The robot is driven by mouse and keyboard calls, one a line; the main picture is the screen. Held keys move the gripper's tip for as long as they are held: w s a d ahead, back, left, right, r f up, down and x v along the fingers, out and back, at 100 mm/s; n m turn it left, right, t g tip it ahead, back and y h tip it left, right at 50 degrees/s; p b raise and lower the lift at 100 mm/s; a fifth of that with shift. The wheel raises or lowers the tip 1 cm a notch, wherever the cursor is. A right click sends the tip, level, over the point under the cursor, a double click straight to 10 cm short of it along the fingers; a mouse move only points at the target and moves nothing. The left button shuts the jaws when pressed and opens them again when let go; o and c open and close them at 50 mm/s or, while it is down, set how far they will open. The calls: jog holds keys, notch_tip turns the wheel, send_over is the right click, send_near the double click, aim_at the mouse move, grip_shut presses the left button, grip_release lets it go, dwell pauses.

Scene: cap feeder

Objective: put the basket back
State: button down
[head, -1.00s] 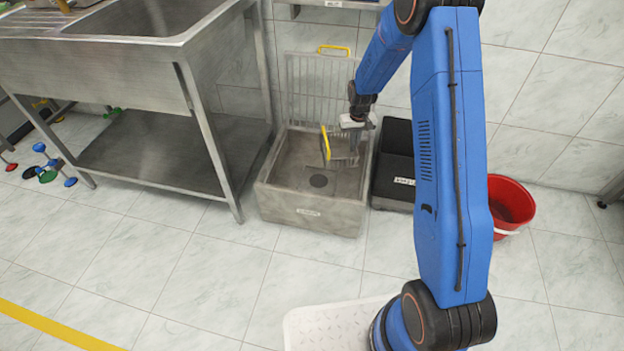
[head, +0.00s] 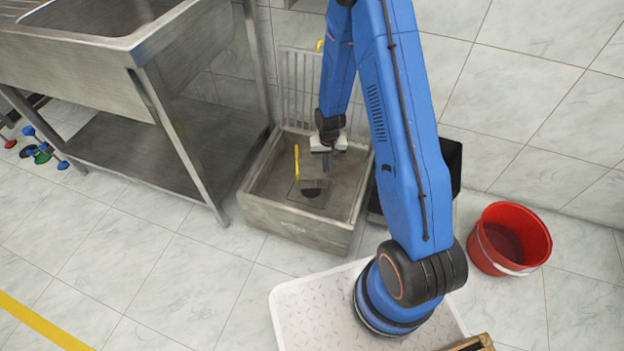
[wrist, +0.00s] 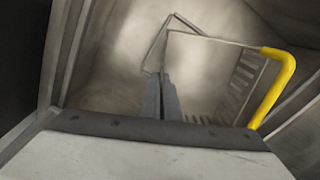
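The basket (head: 317,184) is a small grey slotted strainer with an upright yellow handle (head: 297,162). It is inside the stone floor basin (head: 295,225), low over the dark drain hole (head: 311,193), which it partly covers; I cannot tell whether it touches the floor. My gripper (head: 327,168) points down into the basin at the basket's far side. In the wrist view my fingers (wrist: 160,80) are together on the basket's thin wire rim (wrist: 205,38), with the slotted wall and yellow handle (wrist: 277,85) to the right.
A raised grate (head: 297,85) stands at the basin's back. The steel sink table (head: 150,90) is close on the left. A black bin (head: 452,160) stands right of the basin, partly behind my arm. A red bucket (head: 510,240) is farther right.

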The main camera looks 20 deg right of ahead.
jog(key=shift+f, duration=4.75)
jog(key=shift+f, duration=0.6)
jog(key=c, duration=2)
grip_release()
jog(key=shift+r, duration=0.1)
